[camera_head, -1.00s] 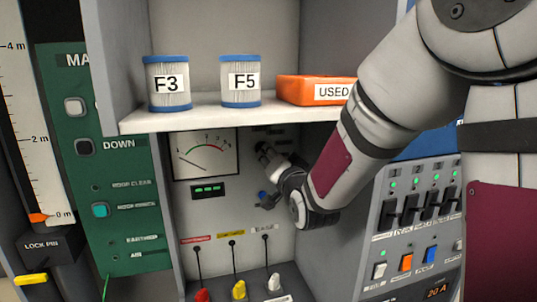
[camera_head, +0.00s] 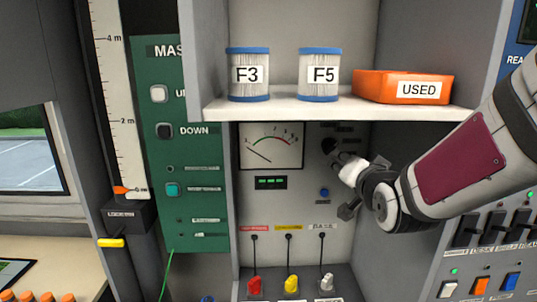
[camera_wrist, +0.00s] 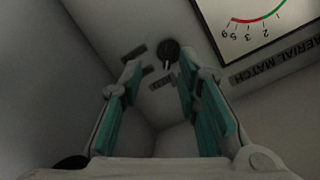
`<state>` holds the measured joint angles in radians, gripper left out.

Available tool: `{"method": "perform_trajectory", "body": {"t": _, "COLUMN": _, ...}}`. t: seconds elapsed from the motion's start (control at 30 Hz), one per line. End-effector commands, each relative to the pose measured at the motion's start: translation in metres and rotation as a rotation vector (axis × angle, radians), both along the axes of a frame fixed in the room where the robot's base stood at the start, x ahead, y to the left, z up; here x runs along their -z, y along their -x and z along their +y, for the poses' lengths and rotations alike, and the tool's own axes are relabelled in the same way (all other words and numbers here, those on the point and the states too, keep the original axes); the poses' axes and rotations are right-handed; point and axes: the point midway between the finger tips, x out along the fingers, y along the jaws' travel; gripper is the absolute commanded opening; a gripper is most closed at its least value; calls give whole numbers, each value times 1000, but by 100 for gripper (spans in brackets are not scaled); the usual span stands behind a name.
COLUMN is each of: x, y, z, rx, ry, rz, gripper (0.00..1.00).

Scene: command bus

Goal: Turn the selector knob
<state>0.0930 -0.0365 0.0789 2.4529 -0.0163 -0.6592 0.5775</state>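The selector knob (camera_head: 329,146) is small and black, on the grey back panel right of the meter. It also shows in the wrist view (camera_wrist: 170,54), with small dark labels around it. My gripper (camera_head: 343,162) is close to the knob at its lower right in the head view. In the wrist view my gripper (camera_wrist: 158,80) has its two teal-padded fingers spread apart with nothing between the pads. The knob lies beyond the fingertips, nearer the right finger. I cannot tell the exact gap or whether a fingertip touches it.
The meter (camera_head: 271,146) is left of the knob, and a blue button (camera_head: 324,193) sits below it. The shelf (camera_head: 330,108) above holds canisters F3 (camera_head: 248,75) and F5 (camera_head: 320,75) and an orange USED box (camera_head: 402,86). Coloured plugs (camera_head: 291,284) hang below.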

Motion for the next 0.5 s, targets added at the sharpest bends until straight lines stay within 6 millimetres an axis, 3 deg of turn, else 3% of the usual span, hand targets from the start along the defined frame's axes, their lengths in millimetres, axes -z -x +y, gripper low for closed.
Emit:
{"method": "perform_trajectory", "body": {"t": 0.27, "x": 8, "y": 77, "z": 2, "rx": -63, "ry": 208, "rz": 314, "gripper": 30}}
{"method": "perform_trajectory", "body": {"t": 0.5, "x": 22, "y": 171, "z": 3, "rx": -174, "ry": 355, "rz": 590, "gripper": 30}}
